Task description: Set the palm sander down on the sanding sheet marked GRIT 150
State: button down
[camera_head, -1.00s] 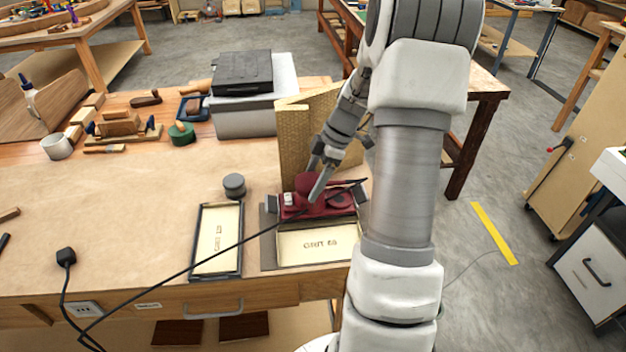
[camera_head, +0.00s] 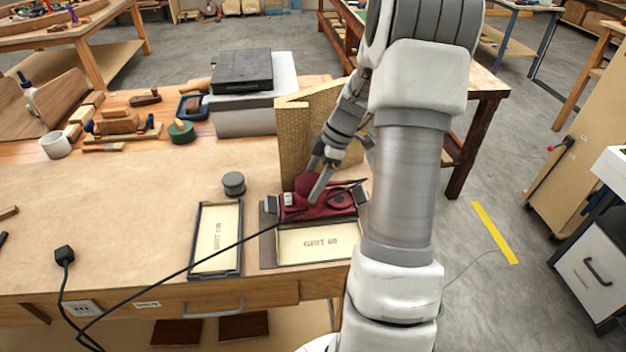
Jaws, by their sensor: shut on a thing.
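A dark red palm sander (camera_head: 335,203) is at the right of the bench, just behind a pale sheet (camera_head: 318,243). The sheet's print starts with GRIT, but its number is too blurred to read surely. A second pale sheet (camera_head: 214,240) lies in a dark-rimmed tray to the left; its sideways print is also unclear. My gripper (camera_head: 317,184) is shut on the sander's top from above. My arm hides part of the right side. I cannot tell whether the sander rests on the grey holder under it or hangs just above.
A tan perforated board (camera_head: 293,145) stands upright behind the sander. A grey round tin (camera_head: 234,184) stands behind the left tray. A black cord (camera_head: 190,268) crosses the bench front and the left tray. The bench's left middle (camera_head: 110,210) is clear.

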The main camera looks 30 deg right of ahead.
jog(key=shift+f+b, duration=0.55)
jog(key=shift+b, duration=0.05)
dwell(0.4)
jog(key=shift+c, duration=0.6)
grip_release()
jog(key=shift+o, duration=0.6)
jog(key=shift+f, duration=0.15)
jog(key=shift+r+p, duration=1.8)
jog(key=shift+r, duration=1.8)
